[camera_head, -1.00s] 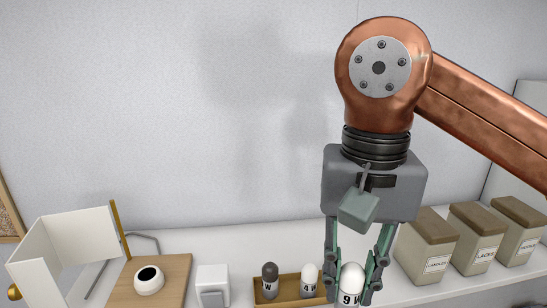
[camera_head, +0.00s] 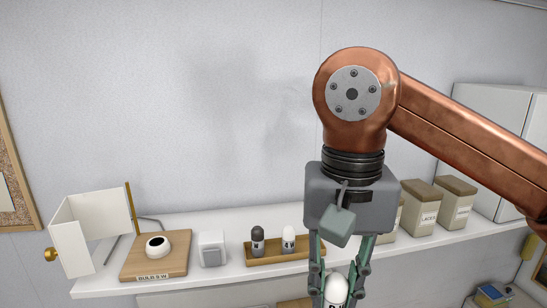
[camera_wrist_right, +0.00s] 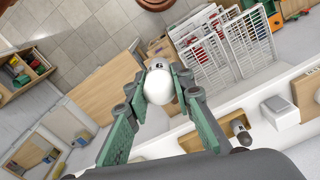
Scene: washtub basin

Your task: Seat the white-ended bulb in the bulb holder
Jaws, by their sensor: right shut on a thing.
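My right gripper (camera_head: 338,288) is shut on a white-domed bulb (camera_head: 336,291) with dark lettering, held upright at the bottom edge of the head view. In the right wrist view the bulb (camera_wrist_right: 159,87) sits between the gripper's fingers (camera_wrist_right: 164,75). The bulb holder (camera_head: 158,246) is a white round socket with a dark opening, on a wooden board (camera_head: 174,265) labelled for a bulb, at the left of the shelf. The gripper is well to its right and apart from it. The bulb's lower end is cut off in the head view. My left gripper is not in view.
A wooden tray (camera_head: 262,262) holds a dark-ended bulb (camera_head: 258,240) and a white-topped bulb (camera_head: 289,239). A white switch box (camera_head: 212,249) stands between board and tray. A white folded screen (camera_head: 92,230) stands at the left of the board. Lidded canisters (camera_head: 420,210) stand at right.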

